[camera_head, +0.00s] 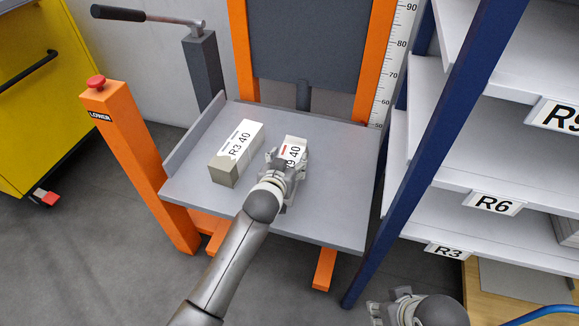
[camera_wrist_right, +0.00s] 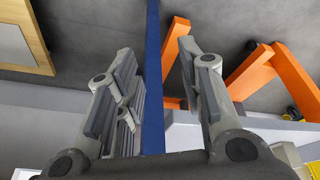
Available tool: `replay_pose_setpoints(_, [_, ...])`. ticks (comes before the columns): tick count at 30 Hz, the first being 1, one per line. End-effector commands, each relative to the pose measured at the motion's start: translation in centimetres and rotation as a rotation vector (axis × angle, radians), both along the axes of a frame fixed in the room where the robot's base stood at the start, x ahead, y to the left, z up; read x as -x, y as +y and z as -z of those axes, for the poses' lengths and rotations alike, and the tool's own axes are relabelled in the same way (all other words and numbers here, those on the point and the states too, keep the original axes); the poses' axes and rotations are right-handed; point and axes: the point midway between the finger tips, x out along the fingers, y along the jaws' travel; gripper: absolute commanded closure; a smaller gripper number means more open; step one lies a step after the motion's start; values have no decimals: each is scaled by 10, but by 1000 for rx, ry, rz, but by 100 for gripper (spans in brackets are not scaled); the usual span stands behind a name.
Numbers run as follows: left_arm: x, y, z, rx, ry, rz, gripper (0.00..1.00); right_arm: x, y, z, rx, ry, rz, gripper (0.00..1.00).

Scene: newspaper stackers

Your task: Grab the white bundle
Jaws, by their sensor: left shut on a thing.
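A white bundle (camera_head: 293,143) with a red mark and a label ending in "9 40" lies on the grey lift platform (camera_head: 325,218). My left gripper (camera_head: 286,161) is shut on this bundle from the near side and covers much of it. Whether the bundle touches the platform is hard to tell. A second bundle (camera_head: 239,150), labelled "R3 40", with a white top and a grey-beige end, lies just to its left, apart from it. My right gripper (camera_wrist_right: 157,60) is open and empty; it also shows at the bottom right of the head view (camera_head: 392,308).
A blue rack post (camera_head: 440,150) stands right of the platform, with grey shelves labelled R6 (camera_head: 493,204) and R3 (camera_head: 447,251) beyond it. An orange post (camera_head: 135,160) with a red button stands at the left. The platform's front right is clear.

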Motion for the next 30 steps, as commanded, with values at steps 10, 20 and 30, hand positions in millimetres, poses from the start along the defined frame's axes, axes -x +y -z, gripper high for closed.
replay_pose_setpoints(10, [-1, -1, -4, 4, -7, 1, 100, 0, 0, 0, 0, 0, 0, 65])
replay_pose_setpoints(20, [-1, -1, -24, 6, -11, 1, 100, 0, 0, -10, 0, 0, 0, 65])
replay_pose_setpoints(30, [0, 24, -66, 3, -11, -1, 100, -9, 1, 1, 0, 11, 1, 65])
